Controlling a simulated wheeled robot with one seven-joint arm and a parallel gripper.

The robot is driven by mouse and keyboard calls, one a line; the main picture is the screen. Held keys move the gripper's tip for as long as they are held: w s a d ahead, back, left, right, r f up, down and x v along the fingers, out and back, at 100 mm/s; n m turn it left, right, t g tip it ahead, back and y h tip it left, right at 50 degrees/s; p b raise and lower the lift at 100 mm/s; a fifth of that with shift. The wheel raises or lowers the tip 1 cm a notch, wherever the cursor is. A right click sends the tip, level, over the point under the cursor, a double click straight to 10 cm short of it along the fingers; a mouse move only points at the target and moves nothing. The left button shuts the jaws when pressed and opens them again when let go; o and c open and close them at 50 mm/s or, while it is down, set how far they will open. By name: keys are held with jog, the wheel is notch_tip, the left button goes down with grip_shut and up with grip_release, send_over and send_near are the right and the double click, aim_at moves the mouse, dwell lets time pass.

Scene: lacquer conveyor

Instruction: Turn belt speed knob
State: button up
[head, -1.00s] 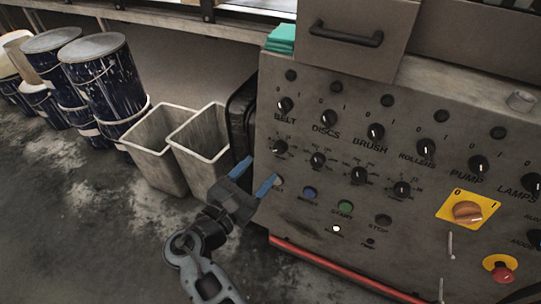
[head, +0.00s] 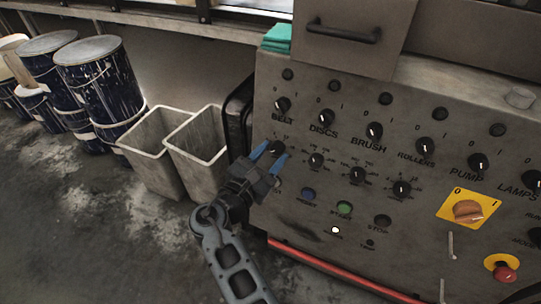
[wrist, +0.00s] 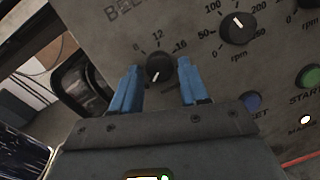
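The belt speed knob (wrist: 159,68) is a round black dial with a white pointer mark, on the grey control panel under the word BELT. My gripper (wrist: 158,76) is open, with one blue finger on each side of the knob and a visible gap to each. In the head view, my gripper (head: 270,156) is at the panel's left side, and its fingers partly hide this knob (head: 278,146).
The grey control panel (head: 300,222) carries other dials, including the disc speed dial (wrist: 238,28) to the right. A blue button (head: 308,194) and green button (head: 344,208) sit below. Pale bins (head: 155,150) stand left of the panel.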

jog(key=c, duration=0.7)
